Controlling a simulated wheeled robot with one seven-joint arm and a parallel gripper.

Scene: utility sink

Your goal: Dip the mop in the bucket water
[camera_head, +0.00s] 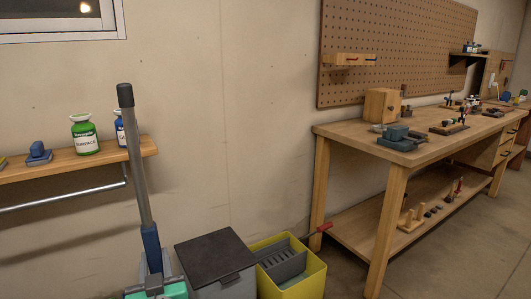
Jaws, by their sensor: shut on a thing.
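The mop (139,170) stands nearly upright at the left, with a grey pole, a black end cap and a blue lower sleeve. Its head is below the picture. My gripper (154,284), grey with teal parts, shows at the bottom edge, shut around the mop's blue sleeve; the picture cuts off most of it. The yellow bucket (312,284) stands on the floor to the right of the mop, apart from it. A grey slotted insert sits in its top and a red-ended handle sticks out to the right.
A grey bin with a dark lid (214,250) stands between the mop and the bucket. A wooden shelf (65,168) with bottles and a rail is on the wall behind the mop. A workbench (410,155) with tools stands at the right. Open floor (470,240) lies at the lower right.

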